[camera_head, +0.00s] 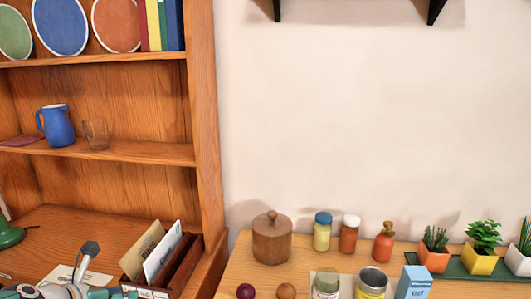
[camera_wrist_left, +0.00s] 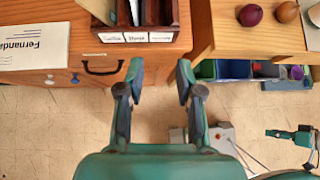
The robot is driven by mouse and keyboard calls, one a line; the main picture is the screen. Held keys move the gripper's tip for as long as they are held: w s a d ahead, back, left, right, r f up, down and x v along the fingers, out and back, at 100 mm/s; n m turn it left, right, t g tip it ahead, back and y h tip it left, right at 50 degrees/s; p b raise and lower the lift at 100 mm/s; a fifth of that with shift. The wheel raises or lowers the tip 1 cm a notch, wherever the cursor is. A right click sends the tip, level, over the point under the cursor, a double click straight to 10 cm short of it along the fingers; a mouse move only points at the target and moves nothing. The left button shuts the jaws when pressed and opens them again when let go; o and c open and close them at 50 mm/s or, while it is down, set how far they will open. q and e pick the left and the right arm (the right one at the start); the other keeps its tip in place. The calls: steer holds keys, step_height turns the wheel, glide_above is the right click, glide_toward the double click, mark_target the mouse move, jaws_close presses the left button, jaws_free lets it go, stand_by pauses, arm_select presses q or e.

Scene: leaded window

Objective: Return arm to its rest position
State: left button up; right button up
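My left gripper (camera_wrist_left: 160,72) is open in the left wrist view. Its two teal-and-grey fingers are spread, with nothing between them. It points toward the front edge of the wooden desk and the gap beside the right-hand table. In the head view, parts of my left arm show at the bottom left corner, near the letter rack, with the fingers not clear. A teal, jointed part at the right of the wrist view looks like my right arm; its finger state is too small to tell.
A dark letter rack (camera_head: 177,265) holding envelopes stands at the desk's right end. A blue jug (camera_head: 57,126) and a glass (camera_head: 96,133) stand on the shelf. A wooden canister (camera_head: 272,238), jars and potted plants stand on the right table. A drawer handle (camera_wrist_left: 102,67) protrudes below.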

arm_select(q)
steer(key=s+d+f+m+g+h, duration=0.15)
steer(key=d+f, duration=0.25)
steer(key=f, duration=0.4)
steer(key=s+d+f+m+g, duration=0.2)
steer(key=d+f+g, duration=0.1)
steer(key=d+f, duration=0.3)
steer(key=s+d+f+m+g+h, duration=0.1)
steer(key=s+d+f+m+g, duration=0.15)
steer(key=f, duration=0.65)
steer(key=s+d+f+m+g, duration=0.1)
steer(key=s+d+f+m, duration=0.4)
steer(key=m, duration=0.8)
steer(key=s+d+f+m, duration=0.5)
steer(key=s+f+m, duration=0.3)
steer(key=m, duration=0.5)
steer(key=shift+s+f+m+g, duration=0.2)
steer(key=shift+f+m+g, duration=0.1)
steer(key=shift+g, duration=0.1)
steer(key=shift+a, duration=0.1)
